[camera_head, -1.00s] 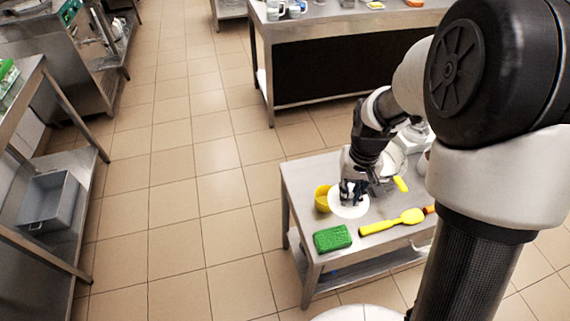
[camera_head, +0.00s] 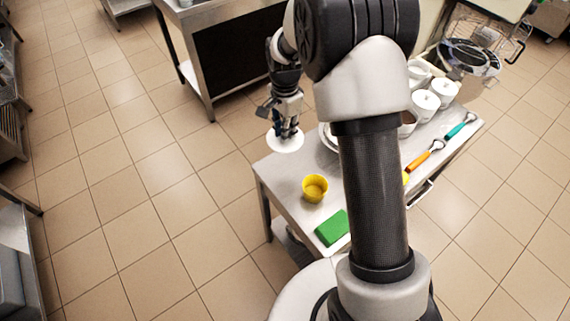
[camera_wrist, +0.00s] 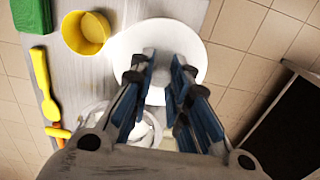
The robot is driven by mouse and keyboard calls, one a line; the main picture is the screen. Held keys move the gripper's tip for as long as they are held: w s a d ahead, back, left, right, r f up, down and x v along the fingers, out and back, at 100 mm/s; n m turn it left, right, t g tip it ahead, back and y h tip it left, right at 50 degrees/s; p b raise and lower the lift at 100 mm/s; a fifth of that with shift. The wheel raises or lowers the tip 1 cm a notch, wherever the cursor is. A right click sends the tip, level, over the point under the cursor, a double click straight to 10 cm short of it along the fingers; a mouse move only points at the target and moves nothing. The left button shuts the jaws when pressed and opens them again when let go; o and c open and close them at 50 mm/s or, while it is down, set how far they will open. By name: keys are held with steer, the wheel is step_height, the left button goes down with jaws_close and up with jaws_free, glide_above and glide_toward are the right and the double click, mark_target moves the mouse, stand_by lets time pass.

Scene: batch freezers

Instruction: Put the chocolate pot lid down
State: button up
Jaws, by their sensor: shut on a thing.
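The white round lid (camera_head: 285,146) hangs under my gripper (camera_head: 287,132) at the far left edge of the steel table (camera_head: 275,172). In the wrist view, my gripper (camera_wrist: 160,70) is shut on the knob of the lid (camera_wrist: 125,45). There the lid overlaps the table's edge, with floor tiles showing beside it. I cannot tell its exact height above the tabletop. A white pot with brown contents (camera_head: 407,128) is partly hidden behind my arm.
A yellow cup (camera_head: 315,188) and a green sponge (camera_head: 332,228) are on the near part of the table. Several white lidded pots (camera_head: 425,103) stand at the right, near orange-handled (camera_head: 425,157) and teal-handled (camera_head: 460,127) tools. Bare tabletop lies left of the cup. A dark-fronted counter (camera_head: 210,60) stands behind.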

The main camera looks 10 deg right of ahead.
mark_target(285, 168)
step_height(285, 168, down, 16)
steer(key=b, duration=0.3)
steer(key=shift+r+b, duration=0.15)
steer(key=shift+b, duration=0.25)
steer(key=o, duration=0.7)
